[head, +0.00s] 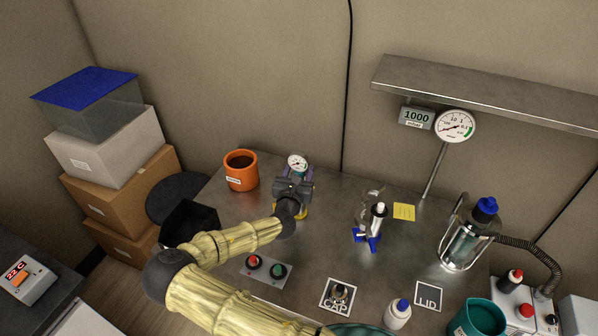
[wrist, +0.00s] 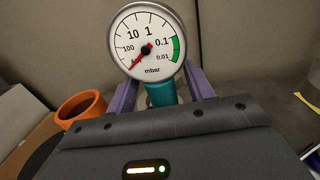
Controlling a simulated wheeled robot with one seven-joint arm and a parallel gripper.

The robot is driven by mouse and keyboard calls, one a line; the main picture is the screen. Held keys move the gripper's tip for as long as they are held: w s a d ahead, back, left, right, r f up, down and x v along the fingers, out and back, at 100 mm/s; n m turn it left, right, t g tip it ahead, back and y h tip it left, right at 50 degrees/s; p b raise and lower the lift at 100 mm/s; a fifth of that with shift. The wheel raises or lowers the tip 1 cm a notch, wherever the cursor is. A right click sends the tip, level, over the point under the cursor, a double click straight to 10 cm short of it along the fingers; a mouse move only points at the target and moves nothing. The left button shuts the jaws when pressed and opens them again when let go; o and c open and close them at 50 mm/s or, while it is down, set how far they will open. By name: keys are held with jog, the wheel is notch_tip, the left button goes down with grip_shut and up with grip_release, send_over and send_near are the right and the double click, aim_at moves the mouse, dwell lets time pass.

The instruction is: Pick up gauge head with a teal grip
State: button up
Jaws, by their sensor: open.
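The gauge head has a round white dial (head: 298,162) marked in mbar, with a green arc and a red needle. The dial also fills the upper middle of the wrist view (wrist: 147,42). Its teal grip (wrist: 161,93) shows just below the dial. My gripper (head: 296,176) is open, with one purple finger on each side of the teal grip in the wrist view. Whether the fingers touch the grip, I cannot tell. The lower part of the gauge head is hidden behind my gripper body.
An orange pot (head: 241,177) stands left of the gauge head. A clamp with blue feet (head: 368,238), a yellow note (head: 404,211) and a blue-capped glass vessel (head: 466,245) are to the right. A metal shelf (head: 480,90) overhangs.

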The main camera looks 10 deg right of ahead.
aim_at(299, 153)
dwell(0.3)
grip_shut()
jog(key=shift+r, duration=0.1)
notch_tip(299, 153, up, 10)
jog(key=shift+f+b, duration=0.1)
jog(key=shift+b, duration=0.25)
dwell(0.6)
